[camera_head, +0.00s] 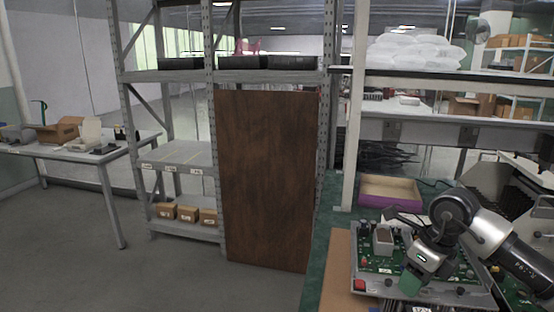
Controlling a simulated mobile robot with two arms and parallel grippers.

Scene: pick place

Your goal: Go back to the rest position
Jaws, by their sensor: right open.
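My right arm comes in from the right side of the head view. Its gripper (413,278) points down over a green circuit board (378,262) in a grey tray-like fixture on the workbench. The gripper is open. A green patch shows at its lower end, and I cannot tell whether it is part of the gripper or something behind it. A small light box-shaped part (383,240) stands on the board, left of the gripper and apart from it. My left gripper is not in view.
A purple-sided open box (390,192) sits behind the board. A shelf post (354,120) rises at the bench's back left. A brown wooden panel (266,180) stands upright on the left, beside a metal rack (180,153). A table (75,146) stands far left. Floor in front is clear.

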